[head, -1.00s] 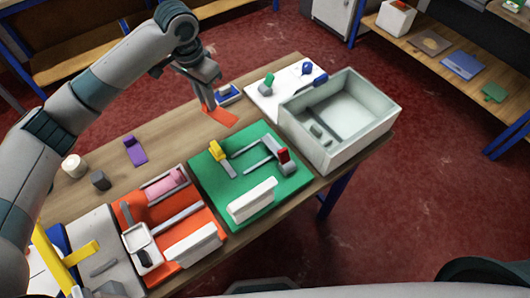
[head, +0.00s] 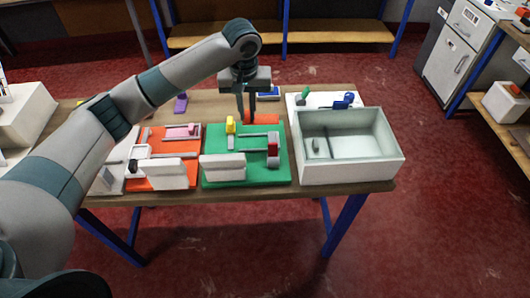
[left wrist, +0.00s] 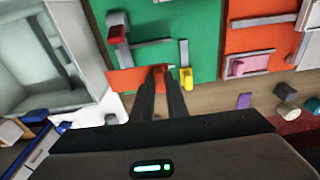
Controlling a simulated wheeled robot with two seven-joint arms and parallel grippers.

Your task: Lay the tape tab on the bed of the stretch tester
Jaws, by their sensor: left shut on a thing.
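The orange tab (head: 263,118), which I take to be the tape tab, is a flat strip with a small raised grip. My left gripper (head: 246,119) points down and is shut on that grip. In the left wrist view the fingertips (left wrist: 160,72) close on it, and the strip (left wrist: 124,79) reaches out to the left. The tab is at the far edge of a green board (head: 212,178), probably the stretch tester, with yellow and red parts and grey rails. I cannot tell whether the tab touches the table or hangs just above it. My right gripper is out of view.
An orange fixture (head: 150,183) with a pink block stands left of the green board. A pale open box (head: 392,160) stands right. A white board with green and blue pieces (head: 322,99) lies behind the box. A purple tab (head: 181,103) lies at the back left.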

